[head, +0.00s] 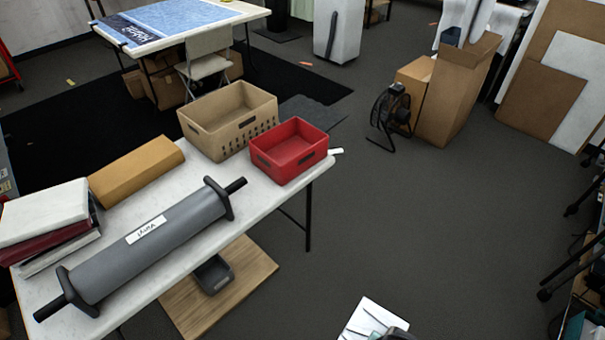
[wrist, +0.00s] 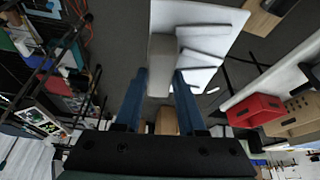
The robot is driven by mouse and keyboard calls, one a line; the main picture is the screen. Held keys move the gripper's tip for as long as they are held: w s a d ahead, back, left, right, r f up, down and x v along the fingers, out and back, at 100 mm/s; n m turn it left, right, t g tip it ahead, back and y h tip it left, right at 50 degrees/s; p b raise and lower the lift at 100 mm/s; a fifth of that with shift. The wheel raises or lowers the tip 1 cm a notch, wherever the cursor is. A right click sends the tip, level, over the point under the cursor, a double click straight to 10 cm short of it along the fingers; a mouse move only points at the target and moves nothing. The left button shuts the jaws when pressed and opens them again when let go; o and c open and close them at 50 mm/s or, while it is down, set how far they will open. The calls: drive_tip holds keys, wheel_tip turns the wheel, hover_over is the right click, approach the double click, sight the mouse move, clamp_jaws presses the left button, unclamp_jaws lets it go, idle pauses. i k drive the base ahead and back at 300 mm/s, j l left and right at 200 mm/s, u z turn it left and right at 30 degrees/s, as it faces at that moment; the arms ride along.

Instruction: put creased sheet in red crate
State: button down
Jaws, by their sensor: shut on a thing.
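The creased sheet (head: 364,318) is white with dark crease lines. It shows at the bottom edge of the head view, over the floor and partly cut off. In the wrist view the sheet (wrist: 205,42) spreads out beyond my gripper (wrist: 161,76). The two blue fingers stand on either side of a pale grey block-like part at the sheet's edge, and the gripper is shut on the sheet. The red crate (head: 288,151) stands on the table's far right end, and its visible inside looks empty. The crate (wrist: 254,109) is also at the right of the wrist view, apart from the sheet.
A tan crate (head: 228,117) stands beside the red one on the white table (head: 150,200). A grey roller (head: 150,243), a brown box (head: 137,170) and stacked binders (head: 45,222) fill the rest. A small white item (head: 336,151) lies by the table corner.

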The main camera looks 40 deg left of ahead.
sight(295, 154)
drive_tip(key=i+j+u, duration=0.35)
drive_tip(key=i+u, duration=0.15)
drive_tip(key=i, duration=0.25)
drive_tip(key=i+u, duration=0.45)
drive_tip(key=i, duration=1.25)
